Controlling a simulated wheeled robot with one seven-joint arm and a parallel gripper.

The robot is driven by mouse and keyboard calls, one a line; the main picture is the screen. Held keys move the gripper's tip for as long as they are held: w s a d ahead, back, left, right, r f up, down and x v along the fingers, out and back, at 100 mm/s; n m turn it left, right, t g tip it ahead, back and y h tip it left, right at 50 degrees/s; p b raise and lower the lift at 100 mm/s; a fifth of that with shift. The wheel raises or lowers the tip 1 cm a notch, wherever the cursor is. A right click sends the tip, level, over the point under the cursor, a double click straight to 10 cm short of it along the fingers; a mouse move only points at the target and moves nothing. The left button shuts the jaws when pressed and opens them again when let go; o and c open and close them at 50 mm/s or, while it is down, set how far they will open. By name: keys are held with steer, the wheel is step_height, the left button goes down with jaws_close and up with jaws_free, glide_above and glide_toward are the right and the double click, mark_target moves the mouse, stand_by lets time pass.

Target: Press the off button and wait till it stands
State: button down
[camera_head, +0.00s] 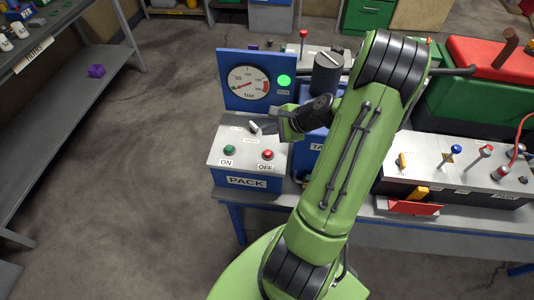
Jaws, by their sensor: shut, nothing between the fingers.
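The grey-topped control box labelled PACK (246,182) stands at the left end of the bench. The red OFF button (267,154) is on its top at the right, and the green ON button (229,150) is at the left. A small pale lever (254,127) sits behind them. My gripper (268,128) is shut and empty above the rear of the box, apart from the OFF button and behind it. Its fingertips are small and partly unclear. The round bar gauge (249,83) has its needle toward the lower left. A bright green lamp (284,81) is beside it.
A dark cylinder (328,73) stands on a blue box behind my arm. A panel with several coloured levers (455,165) is at the right, before a green and red machine (475,90). A shelf (75,95) is at the left. The floor between is clear.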

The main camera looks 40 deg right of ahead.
mark_target(270, 154)
step_height(270, 154, down, 7)
steer(key=b, duration=0.5)
steer(key=shift+f+b, duration=0.2)
steer(key=shift+b, duration=0.1)
stand_by(1.4)
steer(key=shift+f, duration=0.4)
steer(key=shift+f+b, duration=0.45)
steer(key=shift+f, duration=0.05)
stand_by(1.3)
steer(key=shift+r+p, duration=0.9)
steer(key=shift+r, duration=0.05)
